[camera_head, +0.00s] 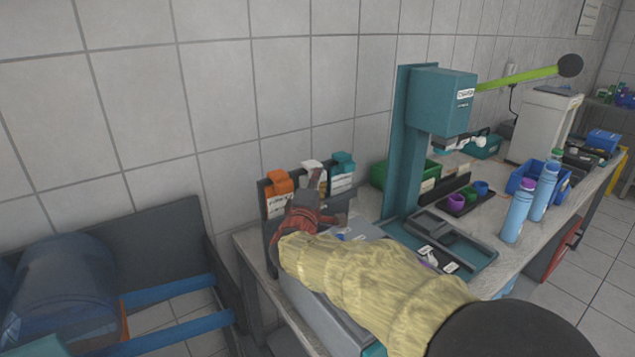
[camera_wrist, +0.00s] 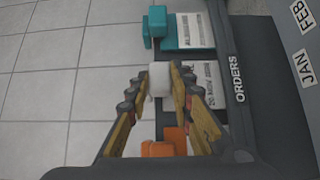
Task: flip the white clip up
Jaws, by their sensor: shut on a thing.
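The white clip (camera_wrist: 159,78) lies between the two fingers of my gripper (camera_wrist: 155,82) in the wrist view, over a white paper sheet. In the head view the white clip (camera_head: 312,165) shows at the top of the dark rack, between the orange clip (camera_head: 279,184) and the teal clip (camera_head: 343,159). My gripper (camera_head: 314,188) reaches up to it there and is shut on it. The wrist view also shows the teal clip (camera_wrist: 156,22) and the orange clip (camera_wrist: 158,149) on either side. My gripper hides the lower part of the middle sheet in the head view.
The dark rack marked ORDERS (camera_wrist: 237,62) stands near the tiled wall on a bench. A teal press (camera_head: 408,130) stands to the right, with blue bottles (camera_head: 518,212), a blue bin (camera_head: 540,185) and small cups beyond. A dark frame with a clear blue container (camera_head: 65,285) is at left.

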